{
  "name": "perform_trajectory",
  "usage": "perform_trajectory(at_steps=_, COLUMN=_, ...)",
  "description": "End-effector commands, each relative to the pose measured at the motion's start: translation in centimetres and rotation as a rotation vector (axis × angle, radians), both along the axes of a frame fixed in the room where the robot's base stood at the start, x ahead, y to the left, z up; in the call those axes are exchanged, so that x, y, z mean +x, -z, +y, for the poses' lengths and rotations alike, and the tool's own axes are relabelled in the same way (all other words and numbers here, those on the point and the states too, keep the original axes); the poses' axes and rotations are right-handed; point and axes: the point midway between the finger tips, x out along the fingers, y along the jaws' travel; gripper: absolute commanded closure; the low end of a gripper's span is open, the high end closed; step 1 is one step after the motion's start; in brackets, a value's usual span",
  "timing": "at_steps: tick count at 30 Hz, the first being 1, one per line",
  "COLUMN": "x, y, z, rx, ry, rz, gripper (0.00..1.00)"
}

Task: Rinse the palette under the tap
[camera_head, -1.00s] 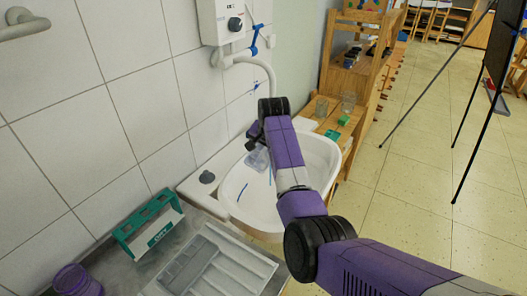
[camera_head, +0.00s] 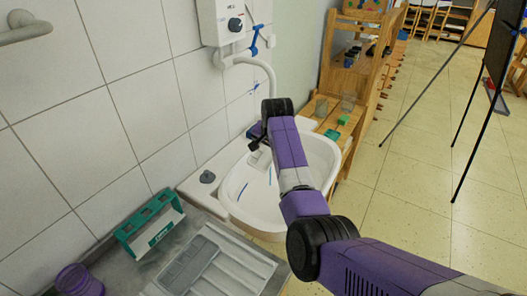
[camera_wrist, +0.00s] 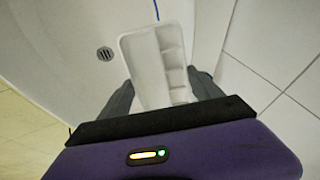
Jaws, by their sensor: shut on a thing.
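My gripper (camera_wrist: 162,92) is shut on a white palette (camera_wrist: 146,60) with several compartments along one side, seen in the wrist view. Its compartments look pale, with no clear paint colour. In the head view the palette (camera_head: 263,158) shows as a small pale shape below my gripper (camera_head: 258,144), over the white basin (camera_head: 238,203). The tap's white curved pipe (camera_head: 265,68) comes from the wall heater (camera_head: 221,20) and runs down behind my wrist. Its outlet is hidden there. Thin blue streaks show in the basin; I cannot tell whether they are water.
A dark drain (camera_wrist: 105,53) shows in the basin. A green-and-white rack (camera_head: 150,228), a grey ribbed tray (camera_head: 213,265) and a purple cup (camera_head: 77,281) stand on the left counter. A wooden shelf (camera_head: 336,85) stands right of the basin. Tiled wall closes the left.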

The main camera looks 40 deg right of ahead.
Motion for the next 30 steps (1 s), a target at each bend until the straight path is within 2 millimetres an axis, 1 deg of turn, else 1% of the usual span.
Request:
perform_trajectory(at_steps=5, x=-0.8, y=-0.3, z=0.4, rx=0.001, ry=0.0, rz=0.0, gripper=0.67)
perform_trajectory(at_steps=30, x=-5.9, y=-0.3, z=3.0, rx=0.0, ry=-0.001, rz=0.002, gripper=0.67)
